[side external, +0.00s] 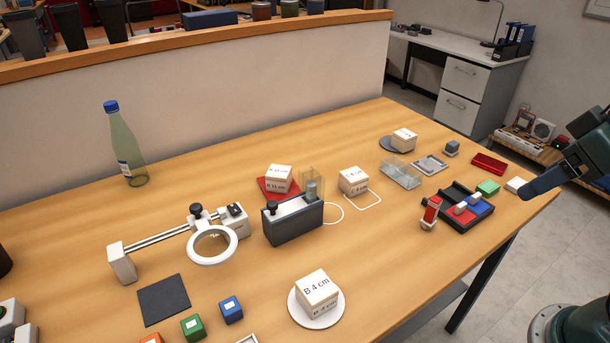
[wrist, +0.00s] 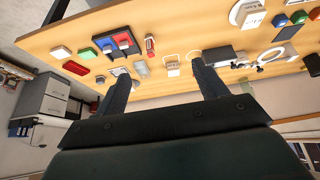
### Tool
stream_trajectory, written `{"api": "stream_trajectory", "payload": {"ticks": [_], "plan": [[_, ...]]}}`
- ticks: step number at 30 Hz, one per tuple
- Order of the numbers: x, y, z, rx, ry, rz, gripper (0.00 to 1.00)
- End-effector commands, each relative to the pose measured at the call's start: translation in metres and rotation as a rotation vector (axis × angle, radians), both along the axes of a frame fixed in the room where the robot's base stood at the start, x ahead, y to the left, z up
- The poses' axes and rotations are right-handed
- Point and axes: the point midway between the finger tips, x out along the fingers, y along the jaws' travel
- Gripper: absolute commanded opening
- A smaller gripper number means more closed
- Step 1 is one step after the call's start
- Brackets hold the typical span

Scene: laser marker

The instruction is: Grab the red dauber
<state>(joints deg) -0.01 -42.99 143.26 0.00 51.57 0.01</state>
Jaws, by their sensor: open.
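The red dauber (side external: 431,211) stands near the right part of the table, just left of the dark tray (side external: 484,218). It has a red body and a pale base. In the wrist view the dauber (wrist: 150,45) shows beyond the fingertips, between their lines. My gripper (side external: 527,192) is at the table's right edge, apart from the dauber and to its right. In the wrist view my gripper (wrist: 159,73) has its two fingers spread wide with nothing between them.
The dark tray holds red and blue pads with pale-topped pieces on them. A green block (side external: 487,187), a white block (side external: 514,186) and a red box (side external: 488,163) lie near my gripper. A clear box (side external: 401,173) stands behind the dauber. Table in front of the dauber is bare.

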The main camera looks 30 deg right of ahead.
Motion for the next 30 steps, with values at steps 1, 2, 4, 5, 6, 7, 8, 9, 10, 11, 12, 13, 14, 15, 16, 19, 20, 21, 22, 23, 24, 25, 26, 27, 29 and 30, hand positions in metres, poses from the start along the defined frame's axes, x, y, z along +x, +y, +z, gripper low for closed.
{"api": "stream_trajectory", "payload": {"ticks": [1,2,4,5,6,7,8,9,10,11,12,13,14,15,16,19,20,21,22,23,24,25,26,27,29,30], "plan": [[0.0001,0.0,0.0,0.0,0.0,0.0,0.71],[0.0001,0.0,0.0,0.0,0.0,0.0,0.71],[0.0001,0.0,0.0,0.0,0.0,0.0,0.71],[0.0002,0.0,0.0001,0.0,0.0,0.0,0.71],[0.0002,0.0,0.0001,0.0,0.0,0.0,0.71],[0.0001,0.0,0.0,0.0,0.0,0.0,0.71],[0.0002,0.0,0.0001,0.0,0.0,0.0,0.71],[0.0002,0.0,0.0001,0.0,0.0,0.0,0.71],[0.0002,0.0,0.0001,0.0,0.0,0.0,0.71],[0.0002,0.0,0.0001,0.0,0.0,0.0,0.71],[0.0002,0.0,0.0001,0.0,0.0,0.0,0.71],[0.0002,0.0,0.0001,0.0,0.0,0.0,0.71],[0.0002,0.0,0.0001,0.0,0.0,0.0,0.71],[0.0002,0.0,0.0001,0.0,0.0,0.0,0.64],[0.0002,0.0,0.0001,0.0,0.0,0.0,0.58],[0.0002,0.0,0.0001,0.0,0.0,0.0,0.45],[0.0002,0.0,0.0001,0.0,0.0,0.0,0.45],[0.0002,0.0,0.0001,0.0,0.0,0.0,0.45],[0.0002,0.0,0.0001,0.0,0.0,0.0,0.45],[0.0002,0.0,0.0001,0.0,0.0,0.0,0.45],[0.0002,0.0,0.0001,0.0,0.0,0.0,0.45],[0.0001,0.0,0.0002,0.0,0.0,0.0,0.45],[0.0003,0.0,0.0001,0.0,0.0,0.0,0.45],[0.0004,-0.0001,0.0002,0.001,0.001,-0.002,0.45],[0.0015,-0.0002,0.0004,0.004,0.003,-0.009,0.45],[0.0026,-0.0004,0.0006,0.008,0.006,-0.016,0.45]]}}
